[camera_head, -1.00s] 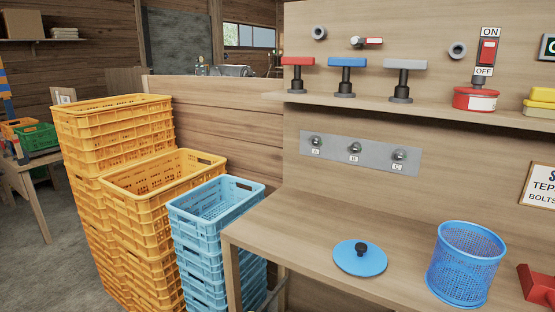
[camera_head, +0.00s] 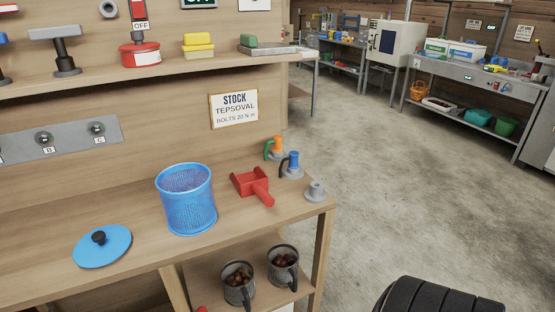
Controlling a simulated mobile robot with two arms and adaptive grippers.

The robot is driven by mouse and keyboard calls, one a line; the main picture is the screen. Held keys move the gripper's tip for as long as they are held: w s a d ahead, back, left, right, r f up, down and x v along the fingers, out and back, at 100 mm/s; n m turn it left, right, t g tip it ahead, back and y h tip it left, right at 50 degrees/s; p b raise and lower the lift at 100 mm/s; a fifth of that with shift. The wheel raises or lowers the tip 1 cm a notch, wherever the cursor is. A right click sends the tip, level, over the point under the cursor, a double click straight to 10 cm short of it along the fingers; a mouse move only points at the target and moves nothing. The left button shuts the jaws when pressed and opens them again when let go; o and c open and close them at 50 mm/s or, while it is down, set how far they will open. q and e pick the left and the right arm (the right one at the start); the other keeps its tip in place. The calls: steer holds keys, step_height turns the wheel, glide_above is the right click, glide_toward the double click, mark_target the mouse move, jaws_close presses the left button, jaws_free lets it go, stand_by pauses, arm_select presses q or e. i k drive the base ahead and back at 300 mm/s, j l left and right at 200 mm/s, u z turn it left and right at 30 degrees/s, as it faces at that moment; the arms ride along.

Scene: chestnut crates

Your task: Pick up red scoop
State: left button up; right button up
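The red scoop (camera_head: 252,184) lies on the wooden workbench (camera_head: 130,208), right of a blue mesh basket (camera_head: 187,200). Its tray part is at the back and its handle points toward the front right. Nothing covers it.
A blue lid (camera_head: 102,247) with a black knob lies left of the basket. Small orange-and-green (camera_head: 275,149), blue (camera_head: 292,165) and grey (camera_head: 316,190) fittings stand right of the scoop. Two dark mugs (camera_head: 238,283) with brown contents stand on the lower shelf. Open concrete floor (camera_head: 400,190) lies to the right.

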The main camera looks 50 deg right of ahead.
mark_target(256, 182)
steer(key=z, duration=1.4)
steer(key=u, duration=1.6)
steer(key=z, duration=1.6)
steer(key=i+l+u, duration=0.1)
steer(key=l, duration=0.25)
steer(key=i+l+u, duration=0.1)
steer(key=i+l, duration=0.15)
steer(key=i+l+u, duration=0.1)
steer(key=l, duration=0.4)
steer(key=i+l+u, duration=0.1)
steer(key=l, duration=0.25)
steer(key=i+l+u, duration=0.1)
steer(key=l, duration=0.3)
steer(key=i, duration=0.05)
